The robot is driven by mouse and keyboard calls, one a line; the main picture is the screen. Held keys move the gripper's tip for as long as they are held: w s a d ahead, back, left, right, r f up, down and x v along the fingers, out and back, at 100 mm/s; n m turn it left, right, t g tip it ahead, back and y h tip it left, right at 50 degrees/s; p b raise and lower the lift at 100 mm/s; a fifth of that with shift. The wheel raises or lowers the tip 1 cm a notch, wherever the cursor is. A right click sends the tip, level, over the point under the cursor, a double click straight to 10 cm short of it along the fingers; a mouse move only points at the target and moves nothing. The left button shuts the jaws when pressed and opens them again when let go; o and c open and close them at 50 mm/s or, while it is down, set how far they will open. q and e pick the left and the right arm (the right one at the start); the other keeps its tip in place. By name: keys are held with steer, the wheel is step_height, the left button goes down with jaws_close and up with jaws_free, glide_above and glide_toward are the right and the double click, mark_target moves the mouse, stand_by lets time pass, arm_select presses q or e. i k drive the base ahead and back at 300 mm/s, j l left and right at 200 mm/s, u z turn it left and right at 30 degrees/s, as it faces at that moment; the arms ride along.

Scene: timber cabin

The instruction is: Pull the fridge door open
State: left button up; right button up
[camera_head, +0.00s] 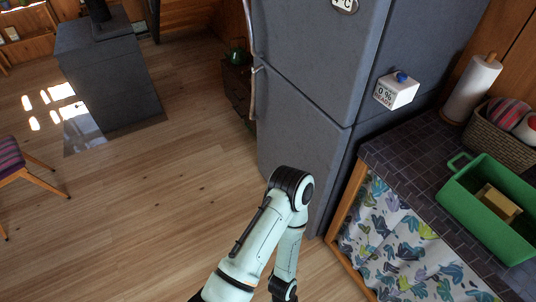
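The grey-blue fridge stands at the centre top, with an upper door (318,55) and a lower door (292,140). Both doors look shut. A light upper handle (248,25) and lower handle (253,95) run along the fridge's left edge. One of my pale green arms rises from the bottom centre, bends at a black elbow in front of the lower door, and runs back down out of the picture. Neither of my grippers is in view, so I cannot tell how they stand.
A counter (385,152) with a patterned curtain adjoins the fridge on the right. It bears a green crate (450,195), a basket (501,140) and a paper towel roll (471,90). A dark stove (110,75) and a striped chair (12,160) stand left. The wooden floor between is clear.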

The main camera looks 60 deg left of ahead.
mark_target(293, 131)
steer(key=u, duration=1.8)
steer(key=i+j+z, duration=0.1)
steer(key=i+j, duration=0.7)
